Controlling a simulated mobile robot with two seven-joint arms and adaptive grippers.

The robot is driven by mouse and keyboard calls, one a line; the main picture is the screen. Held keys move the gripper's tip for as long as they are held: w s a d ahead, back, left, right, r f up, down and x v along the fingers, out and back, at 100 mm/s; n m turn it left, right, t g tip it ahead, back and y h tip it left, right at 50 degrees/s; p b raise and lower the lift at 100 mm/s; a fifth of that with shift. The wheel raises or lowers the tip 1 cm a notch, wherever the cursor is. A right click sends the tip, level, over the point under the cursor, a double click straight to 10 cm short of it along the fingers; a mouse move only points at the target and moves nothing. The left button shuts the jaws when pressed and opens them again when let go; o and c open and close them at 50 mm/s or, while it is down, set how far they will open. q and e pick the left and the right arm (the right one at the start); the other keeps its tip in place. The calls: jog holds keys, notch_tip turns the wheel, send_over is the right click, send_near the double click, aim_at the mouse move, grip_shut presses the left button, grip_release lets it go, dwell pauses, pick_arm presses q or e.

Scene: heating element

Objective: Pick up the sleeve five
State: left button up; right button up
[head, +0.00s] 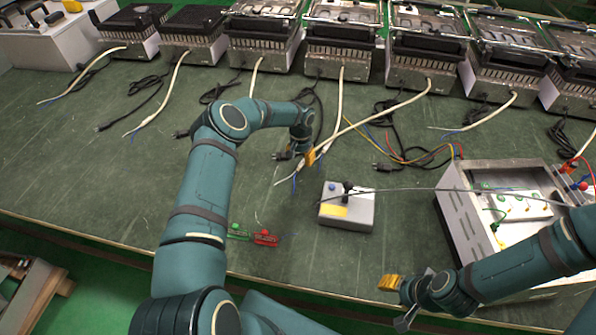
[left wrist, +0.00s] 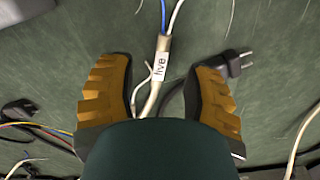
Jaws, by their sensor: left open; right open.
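The sleeve five (left wrist: 161,66) is a small white label marked "five" around a cream cable, just where blue and white wires come out. In the left wrist view it lies between the two orange fingers of my left gripper (left wrist: 157,85), near their tips, with a gap on both sides. In the head view my left gripper (head: 298,156) is low over the bench among the cables, and I cannot make out the sleeve there. My right gripper (head: 398,300) is open and empty near the bench's front edge, right of centre.
A black plug (left wrist: 240,63) lies close to the right finger in the left wrist view. Several heating units (head: 340,62) line the back. A grey switch box (head: 347,207) stands right of my left gripper, with an open metal case (head: 460,218) farther right. Green and red clips (head: 265,238) lie near the front.

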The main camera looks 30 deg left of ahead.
aim_at(299, 168)
pick_arm(q)
jog(key=shift+s+a+f+b, duration=0.1)
jog(key=shift+f+b, duration=0.15)
jog(key=shift+f, duration=1.1)
jog(key=shift+s+a+f+b, duration=0.1)
jog(key=shift+f+b, duration=0.1)
jog(key=shift+f, duration=1.15)
grip_shut()
